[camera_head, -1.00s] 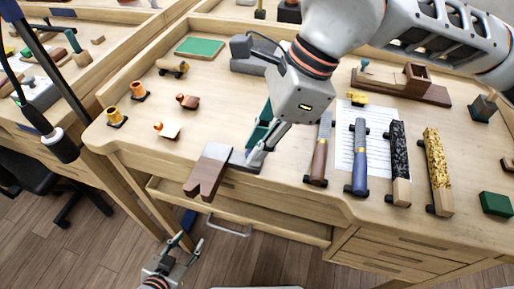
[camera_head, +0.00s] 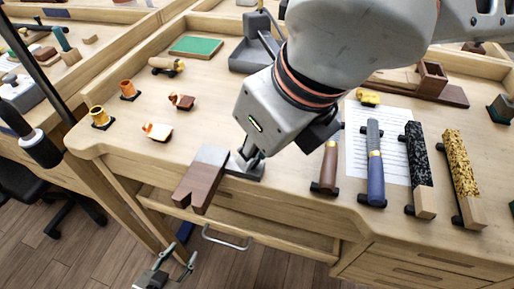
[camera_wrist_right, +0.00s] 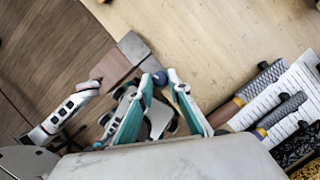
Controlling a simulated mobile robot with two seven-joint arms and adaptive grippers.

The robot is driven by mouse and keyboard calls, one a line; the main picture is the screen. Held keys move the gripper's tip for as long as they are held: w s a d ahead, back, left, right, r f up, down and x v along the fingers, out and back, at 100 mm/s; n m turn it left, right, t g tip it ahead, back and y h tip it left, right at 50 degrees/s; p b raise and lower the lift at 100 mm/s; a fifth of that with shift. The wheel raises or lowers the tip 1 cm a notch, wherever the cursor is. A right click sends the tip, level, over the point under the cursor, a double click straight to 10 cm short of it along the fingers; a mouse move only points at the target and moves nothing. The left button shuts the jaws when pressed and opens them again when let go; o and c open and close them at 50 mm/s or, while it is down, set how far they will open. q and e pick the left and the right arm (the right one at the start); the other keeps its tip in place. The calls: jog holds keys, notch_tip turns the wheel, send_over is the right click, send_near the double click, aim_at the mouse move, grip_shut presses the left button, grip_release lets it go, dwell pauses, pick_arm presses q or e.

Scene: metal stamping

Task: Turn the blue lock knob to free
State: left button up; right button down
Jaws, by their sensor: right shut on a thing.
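The blue lock knob (camera_wrist_right: 161,77) shows in the right wrist view as a small dark blue ball at the edge of a grey metal plate. The plate (camera_head: 247,169) joins a brown wooden bench pin (camera_head: 203,178) with a notch, at the front edge of the bench. My right gripper (camera_wrist_right: 161,79) is shut on the knob, one fingertip on each side. In the head view its wrist hides the knob and most of the fingers. The knob's angle cannot be told. My left gripper (camera_head: 180,257) is open and empty, low in front of the bench.
Small stamps and a green mat (camera_head: 196,46) lie at left. A drawer (camera_head: 240,225) below is partly open.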

jog(key=shift+a+m+t+h, duration=0.1)
jog(key=shift+m+t+h, duration=0.25)
jog(key=shift+m, duration=0.95)
jog(key=shift+b, duration=0.3)
jog(key=c, duration=1.9)
grip_release()
jog(key=v, duration=1.2)
jog(key=shift+a+r, duration=0.1)
jog(key=shift+s, duration=0.1)
